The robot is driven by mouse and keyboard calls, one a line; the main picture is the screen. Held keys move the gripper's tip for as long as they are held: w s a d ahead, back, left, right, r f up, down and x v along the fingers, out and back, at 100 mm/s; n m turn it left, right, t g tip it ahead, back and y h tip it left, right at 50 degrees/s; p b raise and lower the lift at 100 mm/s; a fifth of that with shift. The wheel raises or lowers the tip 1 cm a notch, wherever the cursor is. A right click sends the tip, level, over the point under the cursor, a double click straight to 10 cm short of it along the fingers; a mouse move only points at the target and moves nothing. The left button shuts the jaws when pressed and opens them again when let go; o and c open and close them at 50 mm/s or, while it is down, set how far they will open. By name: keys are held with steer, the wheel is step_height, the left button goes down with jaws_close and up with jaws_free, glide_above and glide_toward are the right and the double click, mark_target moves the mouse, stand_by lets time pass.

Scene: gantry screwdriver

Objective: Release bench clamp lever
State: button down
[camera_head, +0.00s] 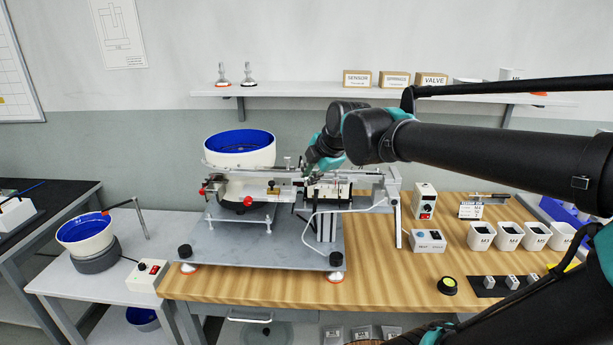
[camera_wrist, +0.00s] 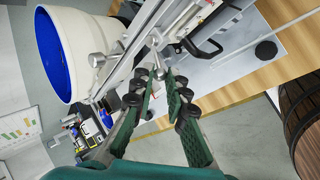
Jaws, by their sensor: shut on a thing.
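The bench clamp lever (camera_wrist: 157,61) appears in the wrist view as a short metal rod with a rounded end, beside the silver rail of the gantry fixture. My gripper (camera_wrist: 162,77) has its green fingers closed around the rounded end of this rod, with a narrow gap between the tips. In the head view my gripper (camera_head: 309,170) is at the top of the gantry fixture (camera_head: 345,178), and my arm comes in from the right. The lever cannot be made out there; it is small and partly covered by my gripper.
A white bowl feeder with blue inside (camera_head: 240,149) stands just left of my gripper; it is close in the wrist view too (camera_wrist: 75,57). The fixture's grey base plate (camera_head: 265,248) sits on the wooden bench (camera_head: 385,285). White bins (camera_head: 510,237) stand at right.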

steer(key=shift+d, duration=0.1)
stand_by(0.3)
steer(key=c, duration=1.5)
jaws_free()
steer(key=v, duration=1.2)
steer(key=shift+d+f, duration=0.1)
steer(key=shift+d, duration=0.05)
